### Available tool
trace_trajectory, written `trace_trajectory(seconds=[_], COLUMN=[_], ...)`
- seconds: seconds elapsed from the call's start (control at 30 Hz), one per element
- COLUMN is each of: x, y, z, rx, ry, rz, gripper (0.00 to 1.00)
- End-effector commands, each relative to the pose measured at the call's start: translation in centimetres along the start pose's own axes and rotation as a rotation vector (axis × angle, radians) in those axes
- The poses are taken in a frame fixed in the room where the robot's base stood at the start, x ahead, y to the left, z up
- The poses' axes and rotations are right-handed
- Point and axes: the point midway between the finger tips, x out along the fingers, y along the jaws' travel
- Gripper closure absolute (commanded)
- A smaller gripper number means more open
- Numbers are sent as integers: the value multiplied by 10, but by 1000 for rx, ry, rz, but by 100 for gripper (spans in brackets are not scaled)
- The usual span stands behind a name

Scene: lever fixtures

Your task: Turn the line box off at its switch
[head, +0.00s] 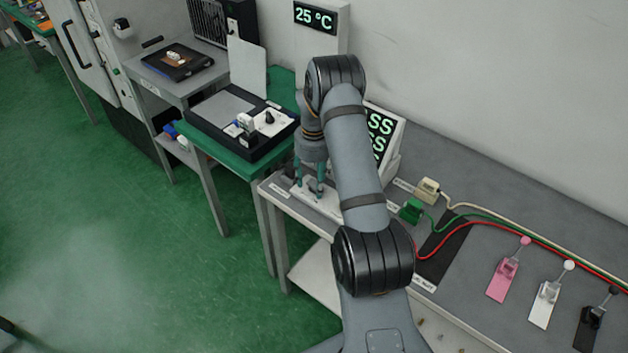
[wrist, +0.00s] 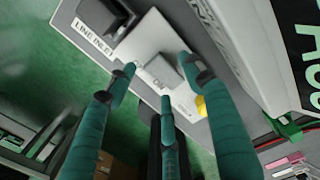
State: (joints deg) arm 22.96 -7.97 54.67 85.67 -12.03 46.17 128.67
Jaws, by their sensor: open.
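The line box is a white plate (wrist: 148,38) at the table's edge, next to a label reading LINE INLET. A grey block (wrist: 164,71), seemingly its switch, stands on the plate, with small lettering that may read ON beside it. A dark block (wrist: 103,16) sits at its far end. My gripper (wrist: 158,76) is open and empty, its teal fingers spread around the grey block; I cannot tell if they touch it. In the head view my gripper (head: 311,186) is low over the white plate (head: 322,203), and my arm hides part of the plate.
A tilted display (head: 381,133) stands close behind the box. To the right are a green plug (head: 411,210), a cream plug (head: 427,190), cables, and pink (head: 503,280), white (head: 545,303) and black (head: 588,328) lever fixtures. A green bench (head: 225,150) stands left across a gap.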

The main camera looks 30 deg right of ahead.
Motion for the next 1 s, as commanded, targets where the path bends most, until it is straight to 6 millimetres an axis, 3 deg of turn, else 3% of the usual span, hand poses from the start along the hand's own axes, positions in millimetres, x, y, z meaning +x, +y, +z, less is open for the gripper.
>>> trace_trajectory(seconds=[0.37, 1.0], x=[6, 6], y=[0, 0], z=[0, 0], rx=[0, 0], ry=[-1, -1], rz=[-1, -1], gripper=[48, 86])
